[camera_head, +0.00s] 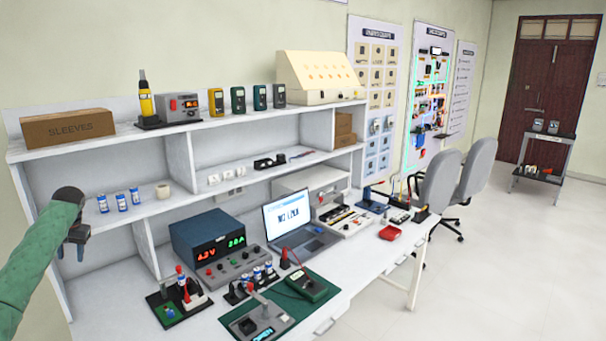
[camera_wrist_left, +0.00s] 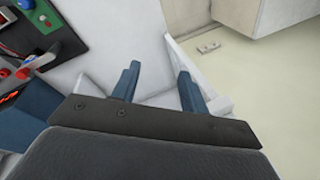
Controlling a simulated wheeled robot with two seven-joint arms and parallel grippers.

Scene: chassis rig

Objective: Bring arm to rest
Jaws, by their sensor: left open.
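My left arm, in a green sleeve, comes in from the left in the head view. Its gripper (camera_head: 78,240) hangs in front of the left end of the white shelf unit, with fingers pointing down. In the left wrist view the two blue fingers (camera_wrist_left: 158,88) stand apart with nothing between them. They are above the white bench surface near its side edge. My right gripper is in neither view.
The white workbench (camera_head: 355,265) holds a blue power supply (camera_head: 208,238), a laptop (camera_head: 292,218), a green mat with a multimeter (camera_head: 306,284) and small fixtures. Batteries (camera_head: 121,202) stand on the shelf close to my left gripper. Grey chairs (camera_head: 440,180) and open floor lie right.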

